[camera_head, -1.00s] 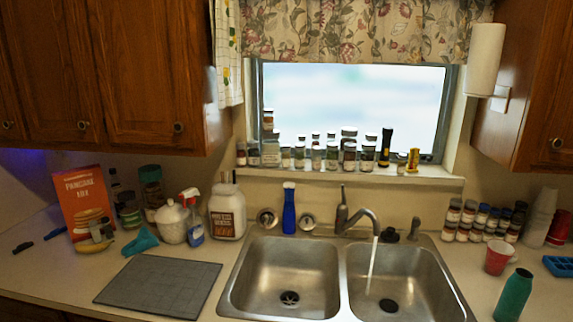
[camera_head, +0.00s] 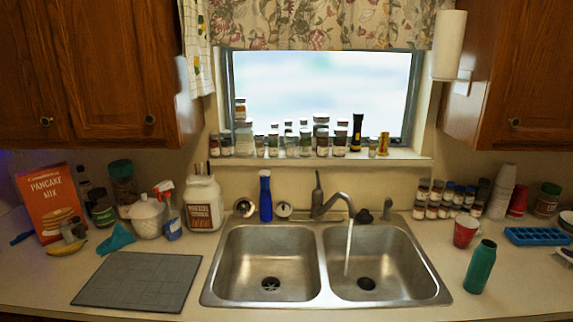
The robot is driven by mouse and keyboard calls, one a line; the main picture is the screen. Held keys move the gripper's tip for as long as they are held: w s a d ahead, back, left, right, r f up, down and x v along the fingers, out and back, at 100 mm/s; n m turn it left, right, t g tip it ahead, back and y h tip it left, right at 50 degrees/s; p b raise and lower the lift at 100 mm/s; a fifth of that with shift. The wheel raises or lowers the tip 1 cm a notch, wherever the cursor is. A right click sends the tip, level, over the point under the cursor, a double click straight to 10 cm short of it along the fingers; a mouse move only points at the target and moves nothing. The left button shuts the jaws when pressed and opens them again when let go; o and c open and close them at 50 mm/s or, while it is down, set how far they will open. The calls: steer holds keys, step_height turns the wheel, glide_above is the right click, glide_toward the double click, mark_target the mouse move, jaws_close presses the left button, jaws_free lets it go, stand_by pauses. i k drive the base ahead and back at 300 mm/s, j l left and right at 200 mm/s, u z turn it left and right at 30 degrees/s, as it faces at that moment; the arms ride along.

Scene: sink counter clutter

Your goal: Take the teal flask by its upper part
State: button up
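The teal flask (camera_head: 481,267) stands upright on the counter to the right of the sink, tilted slightly in the picture. It has a dark top and its upper part is unobstructed. A red cup (camera_head: 465,231) stands just behind it and to its left, apart from it in the picture. My gripper is not in view.
The double sink (camera_head: 320,264) lies left of the flask, with water running from the faucet (camera_head: 345,201). A blue ice tray (camera_head: 537,236) is behind right. Spice jars (camera_head: 445,199) and stacked white cups (camera_head: 501,191) stand at the back.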

mark_target(483, 259)
steer(key=z, duration=1.3)
